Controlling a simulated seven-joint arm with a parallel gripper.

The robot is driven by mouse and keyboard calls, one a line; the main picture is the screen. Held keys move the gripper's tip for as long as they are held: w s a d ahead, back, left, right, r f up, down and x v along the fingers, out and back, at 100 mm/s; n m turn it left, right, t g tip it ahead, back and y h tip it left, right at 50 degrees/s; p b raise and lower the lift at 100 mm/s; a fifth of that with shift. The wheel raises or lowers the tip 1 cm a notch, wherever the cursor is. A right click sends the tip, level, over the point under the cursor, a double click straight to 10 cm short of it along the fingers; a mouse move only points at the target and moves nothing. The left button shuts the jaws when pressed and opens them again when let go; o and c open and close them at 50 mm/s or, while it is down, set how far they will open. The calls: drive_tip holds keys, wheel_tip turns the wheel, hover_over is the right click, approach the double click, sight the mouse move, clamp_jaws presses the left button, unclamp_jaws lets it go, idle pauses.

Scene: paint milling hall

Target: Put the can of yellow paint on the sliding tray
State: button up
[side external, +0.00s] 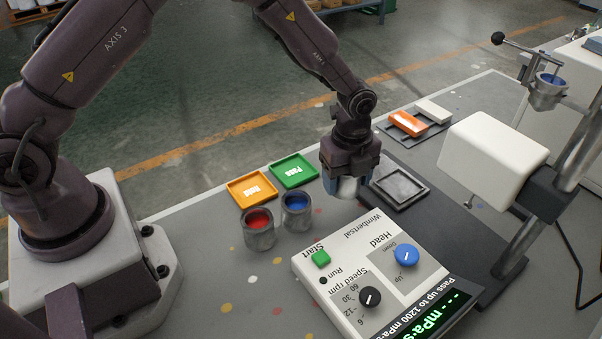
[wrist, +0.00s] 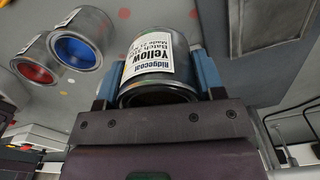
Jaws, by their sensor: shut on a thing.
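My gripper (side external: 350,172) is shut on the can of yellow paint (side external: 347,188), whose lower part shows below the fingers in the side view. In the wrist view the can (wrist: 160,92) sits between the two blue fingers, and its white label reads "Yellow". Its paint is hidden. The dark square sliding tray (side external: 414,199) lies just right of the held can in the side view and looks empty. A dark flat square also shows at the top right of the wrist view (wrist: 272,22). I cannot tell the can's exact height above the table.
Cans of red paint (side external: 259,238) and blue paint (side external: 297,217) stand left of my gripper. Orange (side external: 238,197) and green (side external: 283,180) trays lie behind them. The white control box (side external: 335,275) is in front. The white viscometer head (side external: 492,155) overhangs at the right.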

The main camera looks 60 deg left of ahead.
sight(400, 187)
drive_tip(key=w+d+m, duration=0.1)
drive_tip(key=w, duration=0.2)
drive_tip(key=w+d+m, duration=0.1)
drive_tip(key=w, duration=0.2)
drive_tip(key=w+d+m, duration=0.1)
drive_tip(key=w, duration=0.3)
drive_tip(key=shift+d+f, duration=0.1)
drive_tip(key=shift+d, duration=0.2)
drive_tip(key=shift+m, duration=0.8)
drive_tip(key=w+r, duration=0.1)
drive_tip(key=r, duration=0.1)
drive_tip(key=w+r, duration=0.2)
drive_tip(key=shift+w, duration=0.15)
drive_tip(key=shift+m, duration=0.3)
drive_tip(key=shift+s+a+f, duration=0.1)
drive_tip(key=shift+s+f, duration=0.05)
drive_tip(key=shift+f, duration=1.5)
drive_tip(key=shift+s+f, duration=0.1)
drive_tip(key=shift+f, duration=1.55)
drive_tip(key=shift+f, duration=0.55)
drive_tip(key=o, duration=1.1)
drive_tip(key=shift+c, duration=0.2)
